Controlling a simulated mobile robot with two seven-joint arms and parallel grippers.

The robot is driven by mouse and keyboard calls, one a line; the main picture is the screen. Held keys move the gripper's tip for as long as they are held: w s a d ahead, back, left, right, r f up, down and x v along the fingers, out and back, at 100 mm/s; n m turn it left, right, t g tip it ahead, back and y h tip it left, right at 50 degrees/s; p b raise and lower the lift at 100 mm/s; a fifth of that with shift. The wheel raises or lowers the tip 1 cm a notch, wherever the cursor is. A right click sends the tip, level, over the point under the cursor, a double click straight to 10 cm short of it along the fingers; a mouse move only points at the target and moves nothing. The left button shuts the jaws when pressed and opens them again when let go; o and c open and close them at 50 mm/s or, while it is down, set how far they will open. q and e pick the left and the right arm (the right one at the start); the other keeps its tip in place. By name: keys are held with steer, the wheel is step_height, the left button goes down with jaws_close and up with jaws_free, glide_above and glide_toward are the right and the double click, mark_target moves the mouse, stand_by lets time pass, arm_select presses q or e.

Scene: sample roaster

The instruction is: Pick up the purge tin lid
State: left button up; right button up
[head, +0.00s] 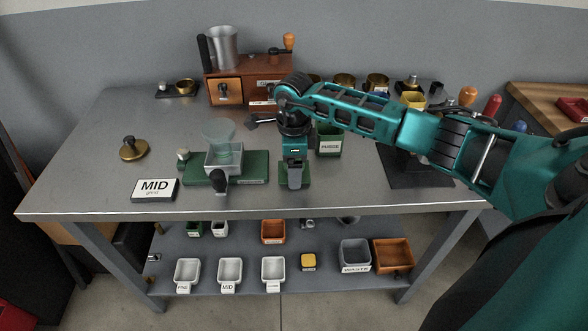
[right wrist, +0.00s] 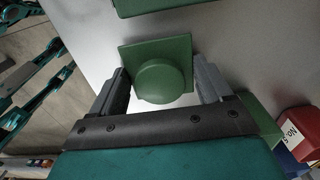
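The purge tin lid (right wrist: 160,80) is a green square plate with a round green knob. In the right wrist view it lies on the grey bench top between my gripper's fingers. In the head view the lid (head: 306,177) is partly hidden under my right gripper (head: 295,184). My right gripper (right wrist: 161,72) is open, pointing down, with one finger on each side of the knob and a gap to it. The green purge tin (head: 329,142), labelled PURGE, stands just behind and right of the lid. My left gripper is not in view.
A glass cup on a green base (head: 240,173) stands left of the lid. A MID sign (head: 155,189) and a brass tamper (head: 133,150) are farther left. A wooden grinder box (head: 250,80) stands behind. The bench front edge is close in front of the lid.

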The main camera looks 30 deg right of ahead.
steer(key=c, duration=0.5)
steer(key=shift+r, duration=0.15)
